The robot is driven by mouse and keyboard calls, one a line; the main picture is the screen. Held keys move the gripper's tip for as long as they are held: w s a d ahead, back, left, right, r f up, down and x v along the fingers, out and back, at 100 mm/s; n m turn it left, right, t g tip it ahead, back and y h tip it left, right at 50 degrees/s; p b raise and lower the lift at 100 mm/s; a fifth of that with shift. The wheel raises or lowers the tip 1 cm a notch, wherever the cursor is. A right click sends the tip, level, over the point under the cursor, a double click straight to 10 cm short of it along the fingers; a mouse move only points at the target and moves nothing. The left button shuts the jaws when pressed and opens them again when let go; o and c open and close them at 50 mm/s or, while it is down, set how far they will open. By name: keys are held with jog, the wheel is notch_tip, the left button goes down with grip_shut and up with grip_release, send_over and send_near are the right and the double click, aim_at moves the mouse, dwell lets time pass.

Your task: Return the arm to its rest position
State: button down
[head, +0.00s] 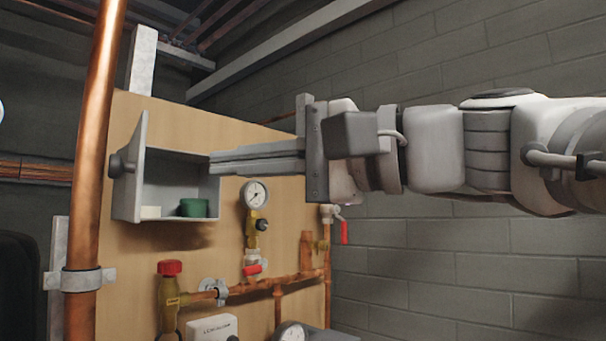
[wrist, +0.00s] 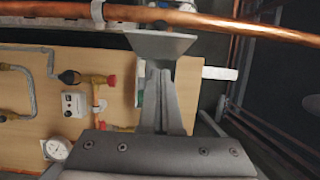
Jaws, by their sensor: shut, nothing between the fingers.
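My arm (head: 435,150) reaches in from the right in the head view, stretched out level. My gripper (head: 213,163) points left with its long fingers together and nothing between them. Its tips overlap the right edge of a small open grey cabinet (head: 216,205) on the wooden board; I cannot tell whether they touch it. The cabinet door (head: 130,175), with a dark round knob, stands open on the left. In the wrist view the gripper's fingers (wrist: 158,72) run up toward the grey door panel (wrist: 160,45).
A green container (head: 194,207) and a pale block (head: 150,211) sit inside the cabinet. A thick copper pipe (head: 97,140) stands at left. A gauge (head: 256,194), valves and copper pipes (head: 275,284) line the board below. A block wall (head: 450,260) lies behind my arm.

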jog(key=shift+s+d, duration=0.8)
jog(key=shift+d, duration=0.25)
jog(key=shift+s+d, duration=0.8)
jog(key=shift+d, duration=0.25)
